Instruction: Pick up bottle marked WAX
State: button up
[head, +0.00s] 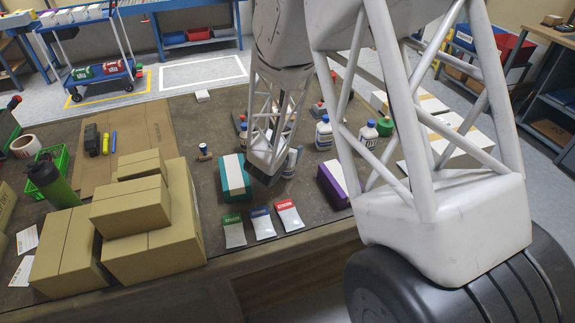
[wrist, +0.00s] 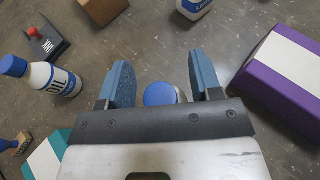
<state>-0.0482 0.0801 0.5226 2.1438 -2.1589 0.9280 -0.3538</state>
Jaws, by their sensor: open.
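My gripper (wrist: 162,78) is open, with its two blue fingers apart. In the wrist view a bottle with a blue cap (wrist: 160,94) stands between the fingers, partly hidden by the gripper's body; its label cannot be seen. A white bottle marked OIL (wrist: 52,78) with a blue cap is to the left, and part of another white bottle (wrist: 193,7) shows beyond the fingers. In the head view my gripper (head: 268,172) is low over the table. White bottles (head: 324,135) and (head: 367,137) stand to its right. I cannot read WAX on any bottle.
A teal box (head: 234,178) is left of my gripper and a purple box (head: 333,186) is to its right. Three coloured packets (head: 262,224) lie in front. Cardboard boxes (head: 150,235) are stacked at the left. A red-knobbed item (wrist: 42,42) lies beyond the OIL bottle.

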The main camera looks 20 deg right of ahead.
jog(key=shift+c, duration=0.4)
grip_shut()
jog(key=shift+r, duration=0.15)
jog(key=shift+r, duration=1.7)
jog(key=s+a+r, duration=0.1)
jog(key=s+a, duration=0.1)
jog(key=s, duration=1.4)
jog(key=shift+r, duration=0.15)
